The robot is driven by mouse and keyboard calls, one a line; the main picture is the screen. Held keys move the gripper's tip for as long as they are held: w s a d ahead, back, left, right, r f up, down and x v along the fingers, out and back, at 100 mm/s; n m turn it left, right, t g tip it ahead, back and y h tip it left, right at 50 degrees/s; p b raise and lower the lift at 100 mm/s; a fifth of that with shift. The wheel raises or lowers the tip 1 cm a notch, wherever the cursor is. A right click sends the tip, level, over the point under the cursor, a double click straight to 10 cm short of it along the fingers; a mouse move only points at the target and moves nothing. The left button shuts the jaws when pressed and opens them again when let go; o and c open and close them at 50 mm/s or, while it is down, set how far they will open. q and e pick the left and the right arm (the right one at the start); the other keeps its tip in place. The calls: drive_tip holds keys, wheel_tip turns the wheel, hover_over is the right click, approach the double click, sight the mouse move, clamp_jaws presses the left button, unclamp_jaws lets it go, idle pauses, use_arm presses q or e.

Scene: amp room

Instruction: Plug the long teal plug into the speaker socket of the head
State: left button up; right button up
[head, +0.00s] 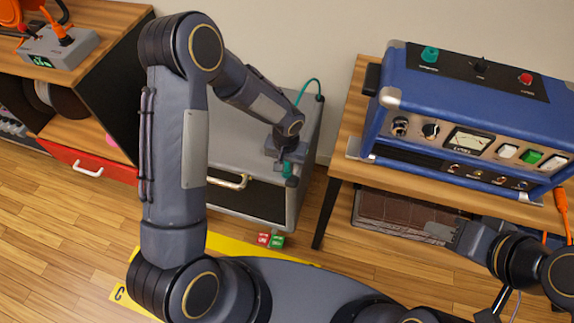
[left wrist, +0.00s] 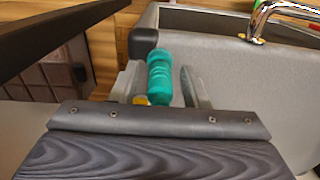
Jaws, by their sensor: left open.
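The teal plug (left wrist: 160,78) lies between the two fingers of my left gripper (left wrist: 160,88) in the left wrist view. The gripper is open, with a clear gap between the plug and the right finger. In the head view the left gripper (head: 285,163) is over the grey cabinet, and the teal plug (head: 290,170) shows at its fingers. A teal cable (head: 308,84) rises behind the arm. The blue amp head (head: 455,118) stands on a wooden table at right; I cannot make out which socket is the speaker socket. My right gripper (head: 440,232) is in front of that table, its opening unclear.
The grey cabinet (head: 308,133) has a metal handle (head: 228,181) at its front. Red and green blocks (head: 270,240) lie on the floor by it. The wooden table (head: 345,140) has a dark leg near the cabinet. A wooden shelf (head: 100,25) stands at left.

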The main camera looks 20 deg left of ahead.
use_arm(q)
drive_tip(key=shift+b, duration=0.4)
idle(0.7)
clamp_jaws()
drive_tip(key=shift+r, duration=0.15)
drive_tip(key=shift+r+p, duration=1.85)
drive_tip(key=shift+r, duration=1.05)
